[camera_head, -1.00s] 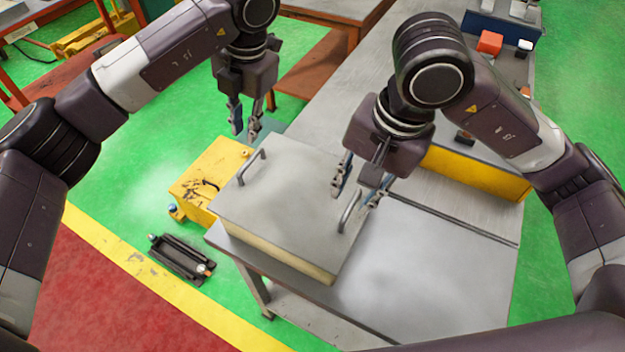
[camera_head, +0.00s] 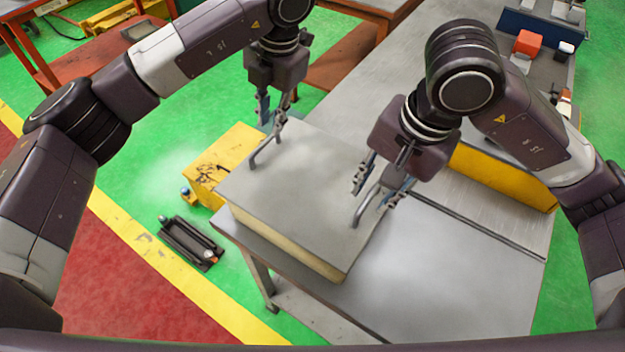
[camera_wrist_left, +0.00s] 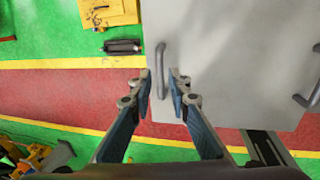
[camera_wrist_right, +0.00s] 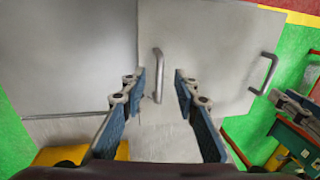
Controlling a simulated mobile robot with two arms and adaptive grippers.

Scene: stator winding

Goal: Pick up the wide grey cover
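The wide grey cover (camera_head: 310,185) is a flat plate with two bar handles. It lies level on top of a pale block-like body on the table. My left gripper (camera_head: 270,130) is open at the left handle (camera_head: 265,153); in the left wrist view this handle (camera_wrist_left: 160,70) shows between the fingertips. My right gripper (camera_head: 372,197) is open at the right handle (camera_head: 364,206); in the right wrist view this handle (camera_wrist_right: 157,75) shows between the fingertips, nearer the left finger. Neither gripper is closed on a handle. I cannot tell exactly how far the fingers reach down.
The grey table (camera_head: 450,275) has clear room right of the cover. A yellow block (camera_head: 500,178) stands behind my right gripper. A yellow machine (camera_head: 222,165) stands left of the cover, and a black part (camera_head: 190,243) lies on the floor.

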